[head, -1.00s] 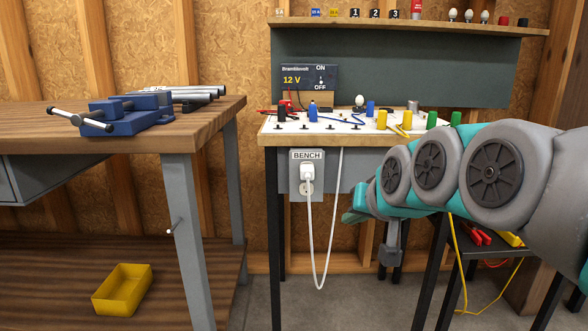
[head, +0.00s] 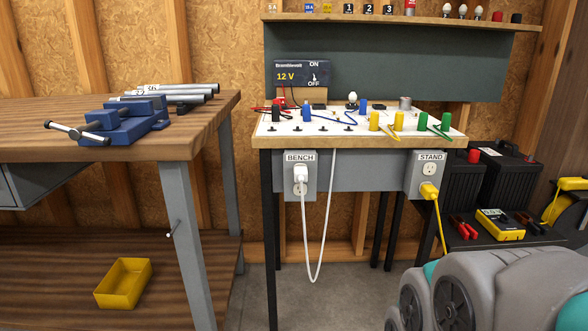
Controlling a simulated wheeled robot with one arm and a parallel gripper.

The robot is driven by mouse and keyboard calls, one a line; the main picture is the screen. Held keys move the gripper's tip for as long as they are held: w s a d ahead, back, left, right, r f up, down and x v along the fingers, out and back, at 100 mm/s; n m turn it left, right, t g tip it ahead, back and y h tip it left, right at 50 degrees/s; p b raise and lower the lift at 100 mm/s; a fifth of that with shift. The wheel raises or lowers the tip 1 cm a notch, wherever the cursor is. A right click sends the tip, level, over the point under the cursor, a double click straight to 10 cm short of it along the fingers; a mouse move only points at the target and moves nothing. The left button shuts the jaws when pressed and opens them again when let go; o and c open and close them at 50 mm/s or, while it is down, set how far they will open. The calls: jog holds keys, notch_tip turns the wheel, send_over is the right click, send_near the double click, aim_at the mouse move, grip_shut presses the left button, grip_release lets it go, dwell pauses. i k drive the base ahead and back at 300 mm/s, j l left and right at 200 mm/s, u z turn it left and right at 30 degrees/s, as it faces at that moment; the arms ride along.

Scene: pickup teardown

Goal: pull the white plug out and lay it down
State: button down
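The white plug (head: 300,174) sits in the upper socket of the grey outlet box labelled BENCH (head: 300,193), on the front left of the white-topped bench. Its white cord (head: 311,268) hangs down in a loop and rises again to the bench underside. The lower socket of that box is empty. My arm shows at the bottom right, low and in front of the bench. My gripper is outside the frame, so its state is hidden.
A yellow plug (head: 428,191) sits in the STAND outlet box (head: 429,168) at right. A wooden workbench (head: 50,121) with a blue vise (head: 120,121) stands at left, a yellow bin (head: 123,283) on its lower shelf.

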aim_at(300, 173)
jog(key=l+u, duration=0.35)
jog(key=l, duration=0.45)
jog(key=k+l+u, duration=0.1)
jog(key=l+u, duration=0.25)
jog(key=l, duration=0.4)
